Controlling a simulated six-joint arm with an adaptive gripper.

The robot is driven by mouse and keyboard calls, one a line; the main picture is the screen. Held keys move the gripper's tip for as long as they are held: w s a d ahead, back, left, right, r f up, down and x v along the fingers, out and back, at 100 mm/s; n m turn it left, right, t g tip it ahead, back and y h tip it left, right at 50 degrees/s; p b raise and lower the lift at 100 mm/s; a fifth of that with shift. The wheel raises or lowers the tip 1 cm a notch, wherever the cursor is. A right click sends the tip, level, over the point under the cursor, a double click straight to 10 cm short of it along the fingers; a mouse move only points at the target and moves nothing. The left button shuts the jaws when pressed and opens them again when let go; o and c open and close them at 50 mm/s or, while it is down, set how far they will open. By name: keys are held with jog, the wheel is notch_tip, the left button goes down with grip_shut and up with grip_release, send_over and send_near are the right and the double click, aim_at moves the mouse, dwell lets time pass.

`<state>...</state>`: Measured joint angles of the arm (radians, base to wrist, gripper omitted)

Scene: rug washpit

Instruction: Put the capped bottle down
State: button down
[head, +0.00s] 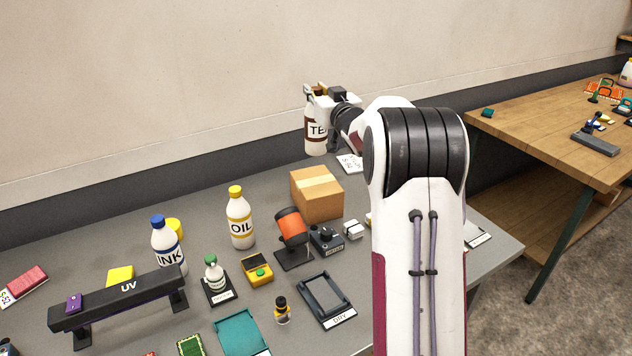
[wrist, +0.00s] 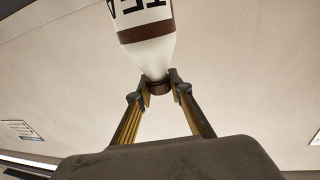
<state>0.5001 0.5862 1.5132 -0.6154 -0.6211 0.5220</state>
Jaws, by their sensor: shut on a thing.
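The capped bottle (head: 316,138) is white with a brown band and dark letters that begin "TE". It hangs upright in my gripper (head: 317,91) near the back edge of the grey table, by the wall. In the wrist view the bottle (wrist: 145,50) shows upside down, and my gripper (wrist: 158,84) is shut on its brown cap and neck.
A cardboard box (head: 317,194) stands in front of the bottle. A white label card (head: 350,164) lies right of it. An OIL bottle (head: 240,218), an INK bottle (head: 167,245) and a black UV bar (head: 118,300) stand further left. The table (head: 225,187) is bare left of the box, towards the wall.

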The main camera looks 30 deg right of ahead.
aim_at(316, 126)
jog(key=shift+r, duration=0.1)
notch_tip(316, 126, down, 6)
dwell(0.6)
jog(key=shift+f, duration=2.15)
jog(key=c, duration=1.8)
grip_release()
jog(key=shift+s+r, duration=0.1)
